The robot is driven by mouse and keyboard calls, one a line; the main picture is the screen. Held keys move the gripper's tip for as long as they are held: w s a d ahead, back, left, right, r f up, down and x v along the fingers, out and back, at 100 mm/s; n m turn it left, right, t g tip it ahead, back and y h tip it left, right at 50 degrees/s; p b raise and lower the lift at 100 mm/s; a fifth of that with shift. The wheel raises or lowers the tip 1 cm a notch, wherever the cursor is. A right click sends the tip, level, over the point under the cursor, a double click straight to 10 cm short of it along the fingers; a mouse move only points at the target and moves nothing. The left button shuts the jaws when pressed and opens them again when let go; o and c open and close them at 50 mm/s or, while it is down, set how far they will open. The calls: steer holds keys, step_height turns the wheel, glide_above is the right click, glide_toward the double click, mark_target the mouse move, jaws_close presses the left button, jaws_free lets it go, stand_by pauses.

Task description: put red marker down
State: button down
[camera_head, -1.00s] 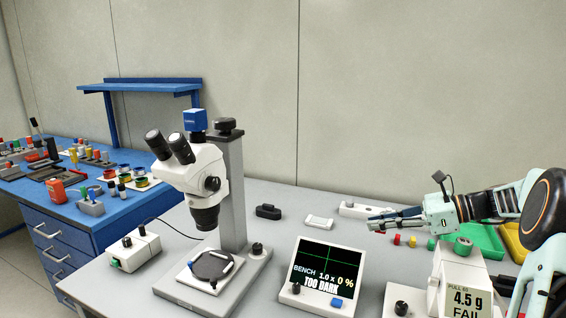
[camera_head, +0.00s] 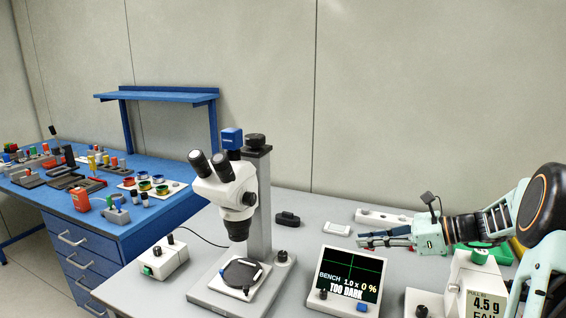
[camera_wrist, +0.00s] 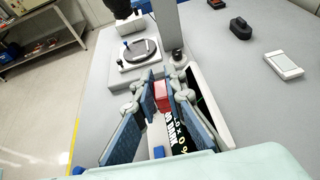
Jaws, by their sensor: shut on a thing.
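My gripper (camera_head: 362,240) reaches in from the right in the head view, over the bench behind the display. In the wrist view my gripper (camera_wrist: 162,84) has its two blue-grey fingers closed on a small red block-like piece, the red marker (camera_wrist: 162,97). The marker is held above the display, clear of the bench. In the head view the marker cannot be made out between the fingers.
The display (camera_head: 345,277) reads TOO DARK. A microscope (camera_head: 228,185) stands left of it, with a round stage (camera_head: 243,274) at its base. A black block (camera_head: 287,219) and a white piece (camera_head: 337,230) lie behind.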

steer(key=s+a+r+m+t+h+p, duration=0.1)
steer(key=s+a+m+t+p, duration=0.1)
steer(key=s+a+p, duration=0.6)
steer(key=s+p, duration=0.1)
steer(key=p, duration=0.4)
steer(key=shift+r, duration=0.15)
steer(key=shift+s+d, duration=0.1)
